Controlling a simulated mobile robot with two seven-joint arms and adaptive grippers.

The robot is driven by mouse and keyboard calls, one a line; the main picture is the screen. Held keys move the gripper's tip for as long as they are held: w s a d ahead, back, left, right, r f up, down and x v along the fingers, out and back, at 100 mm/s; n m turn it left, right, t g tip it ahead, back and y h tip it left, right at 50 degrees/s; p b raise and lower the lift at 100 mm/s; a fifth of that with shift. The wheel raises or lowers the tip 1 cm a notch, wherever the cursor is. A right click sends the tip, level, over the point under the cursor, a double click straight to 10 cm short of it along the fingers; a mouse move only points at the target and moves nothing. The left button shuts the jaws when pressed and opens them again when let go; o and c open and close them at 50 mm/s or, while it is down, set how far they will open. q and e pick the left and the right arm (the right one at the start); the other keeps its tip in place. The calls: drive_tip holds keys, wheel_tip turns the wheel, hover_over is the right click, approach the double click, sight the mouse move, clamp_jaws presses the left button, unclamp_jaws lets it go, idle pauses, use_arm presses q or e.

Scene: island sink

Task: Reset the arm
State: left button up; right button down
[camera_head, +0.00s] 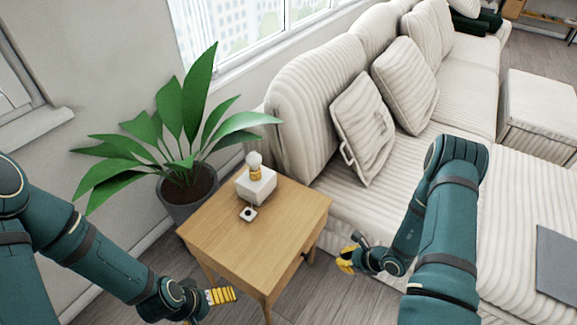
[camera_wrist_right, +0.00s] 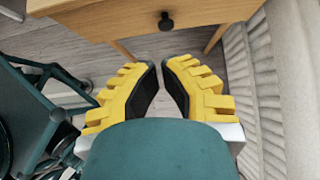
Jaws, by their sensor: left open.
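My left gripper (camera_head: 222,296) is low at the front left, in front of the wooden side table. Its yellow fingers point right, and nothing shows in its grip. My right gripper (camera_head: 346,262) hangs low between the side table and the sofa, and its forearm covers part of the sofa seat. In the right wrist view my right gripper (camera_wrist_right: 161,64) has its yellow fingertips close together with a narrow gap and nothing between them. The tips are near the table's drawer front.
The wooden side table (camera_head: 235,245) carries a white block with a small lamp (camera_head: 256,182) and a small white item (camera_head: 248,213). A potted plant (camera_head: 185,188) stands behind left. The cream sofa (camera_head: 316,100) fills the right. A dark knob (camera_wrist_right: 165,22) is on the drawer.

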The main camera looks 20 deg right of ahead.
drive_tip(key=s+a+r+n+g, duration=0.2)
drive_tip(key=s+a+n+g, duration=0.3)
drive_tip(key=a+n, duration=0.25)
drive_tip(key=s+a+r+n+g, duration=0.35)
drive_tip(key=s+a+n, duration=0.25)
drive_tip(key=n, duration=0.2)
drive_tip(key=w+a+r+n+t+h, duration=0.2)
drive_tip(key=a+n, duration=0.4)
drive_tip(key=n, duration=0.4)
wheel_tip(320, 180, up, 3)
drive_tip(key=shift+w+a+f+n+t, duration=0.1)
drive_tip(key=shift+w+a+n+t, duration=0.3)
drive_tip(key=shift+w+t, duration=0.4)
